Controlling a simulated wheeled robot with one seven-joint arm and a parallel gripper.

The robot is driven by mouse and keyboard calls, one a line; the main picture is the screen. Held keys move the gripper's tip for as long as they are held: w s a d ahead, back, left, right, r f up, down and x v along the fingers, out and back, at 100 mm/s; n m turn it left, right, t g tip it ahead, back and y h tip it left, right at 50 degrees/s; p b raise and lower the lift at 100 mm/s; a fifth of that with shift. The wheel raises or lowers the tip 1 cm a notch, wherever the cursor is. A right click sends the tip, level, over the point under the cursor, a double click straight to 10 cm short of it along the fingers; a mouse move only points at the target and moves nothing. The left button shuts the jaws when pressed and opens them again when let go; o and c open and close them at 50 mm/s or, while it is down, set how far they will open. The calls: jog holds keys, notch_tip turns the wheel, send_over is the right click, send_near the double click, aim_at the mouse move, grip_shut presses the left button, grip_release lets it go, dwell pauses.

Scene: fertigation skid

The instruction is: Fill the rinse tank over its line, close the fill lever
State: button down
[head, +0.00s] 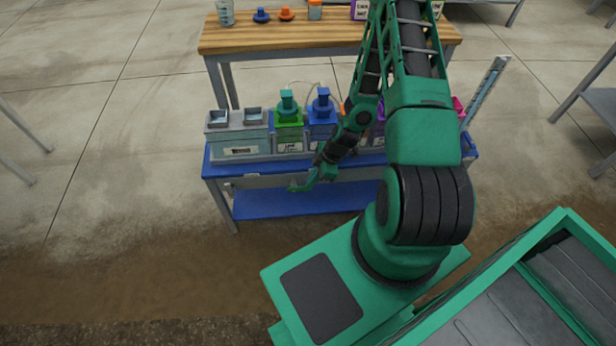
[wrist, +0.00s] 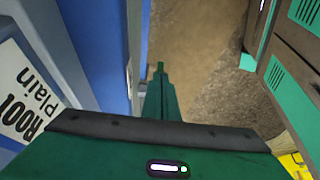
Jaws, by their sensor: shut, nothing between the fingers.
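A wide grey-topped tank (head: 240,134) with a pale teal front and two square openings stands at the left end of the blue bench; its label is too small to read, so I cannot tell if it is the rinse tank. No fill line or fill lever can be made out. My gripper (head: 300,186) is in front of the bench's front edge, below the bench top and apart from the tanks. In the wrist view its fingers (wrist: 160,72) are shut and empty, pointing along a blue edge.
A green-capped container (head: 288,120) and a blue-capped container (head: 321,118) stand on the blue bench (head: 222,168); my arm hides those further right. A label reading "ROOT Plain" (wrist: 28,92) shows in the wrist view. A wooden table (head: 290,37) is behind. Floor left is clear.

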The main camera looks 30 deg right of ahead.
jog(key=shift+r, duration=0.1)
jog(key=shift+w+r, duration=0.1)
jog(key=shift+r, duration=0.15)
notch_tip(320, 180, up, 4)
jog(key=shift+f, duration=0.25)
jog(key=v, duration=0.9)
jog(key=shift+s+d, duration=0.25)
jog(key=shift+d, duration=0.3)
jog(key=shift+r, duration=0.1)
